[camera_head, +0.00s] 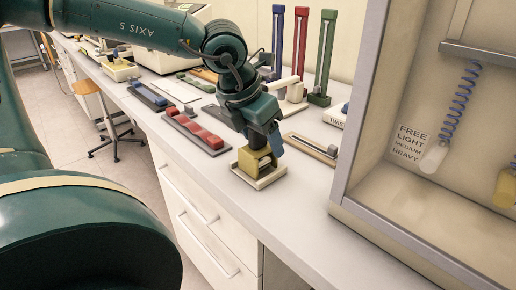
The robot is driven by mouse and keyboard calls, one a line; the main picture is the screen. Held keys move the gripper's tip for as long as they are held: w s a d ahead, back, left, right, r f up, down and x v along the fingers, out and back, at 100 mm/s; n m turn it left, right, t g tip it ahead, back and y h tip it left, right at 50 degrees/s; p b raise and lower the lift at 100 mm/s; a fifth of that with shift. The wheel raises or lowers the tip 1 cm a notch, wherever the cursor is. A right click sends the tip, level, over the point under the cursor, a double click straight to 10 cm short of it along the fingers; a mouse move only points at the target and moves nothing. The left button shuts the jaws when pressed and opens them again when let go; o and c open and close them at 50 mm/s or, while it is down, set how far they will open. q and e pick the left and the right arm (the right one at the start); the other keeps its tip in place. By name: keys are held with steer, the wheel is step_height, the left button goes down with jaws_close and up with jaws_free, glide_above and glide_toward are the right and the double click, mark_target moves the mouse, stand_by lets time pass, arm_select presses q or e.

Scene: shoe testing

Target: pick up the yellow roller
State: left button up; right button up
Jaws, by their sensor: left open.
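The yellow roller (252,162) appears as a yellow block in a small cream tray (270,181) near the front edge of the counter. My left gripper (262,147) comes down over it from above, with its jaws open around or just above the block. The gripper hides the upper part of the yellow block, and I cannot tell whether the fingers touch it. My right gripper is not in view.
Red, blue and green upright gauges (322,60) stand behind. A cabinet (440,232) blocks the right side. Bare counter (300,215) lies in front of it.

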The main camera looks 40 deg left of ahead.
arm_select(q)
steer(key=shift+c, duration=0.4)
steer(key=shift+r, duration=0.1)
steer(key=c, duration=0.9)
